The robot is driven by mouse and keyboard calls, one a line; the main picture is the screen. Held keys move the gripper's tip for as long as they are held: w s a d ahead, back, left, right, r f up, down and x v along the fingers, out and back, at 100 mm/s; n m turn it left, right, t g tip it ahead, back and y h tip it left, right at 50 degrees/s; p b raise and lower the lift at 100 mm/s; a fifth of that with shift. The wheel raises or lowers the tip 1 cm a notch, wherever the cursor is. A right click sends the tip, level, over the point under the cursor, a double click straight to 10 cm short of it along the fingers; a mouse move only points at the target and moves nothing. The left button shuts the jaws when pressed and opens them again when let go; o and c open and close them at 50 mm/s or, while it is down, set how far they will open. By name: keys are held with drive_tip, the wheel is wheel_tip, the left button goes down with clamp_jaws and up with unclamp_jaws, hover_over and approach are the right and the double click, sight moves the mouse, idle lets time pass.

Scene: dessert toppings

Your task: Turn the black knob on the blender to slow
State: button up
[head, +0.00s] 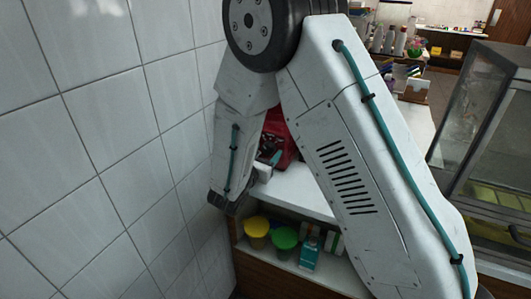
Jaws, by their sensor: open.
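A red object (287,152) stands on the white counter (299,188), near the tiled wall. My arm covers much of it, and I cannot tell for certain that it is the blender. Dark and grey parts show at its front, but I cannot make out a black knob. My gripper (272,161) is small in this view, at the end of my bent arm. It is open, just in front of the red object's lower left side. I cannot tell whether it touches anything.
A white tiled wall (112,130) rises close on the left. A shelf below the counter holds a yellow-lidded tub (256,226), a green-lidded tub (285,239) and a teal carton (309,254). A glass display case (480,125) stands at right.

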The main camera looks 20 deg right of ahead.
drive_tip(key=shift+d, duration=0.1)
drive_tip(key=c, duration=1)
drive_tip(key=shift+m, duration=0.3)
drive_tip(key=m, duration=0.3)
drive_tip(key=shift+m, duration=2.1)
drive_tip(key=o, duration=1)
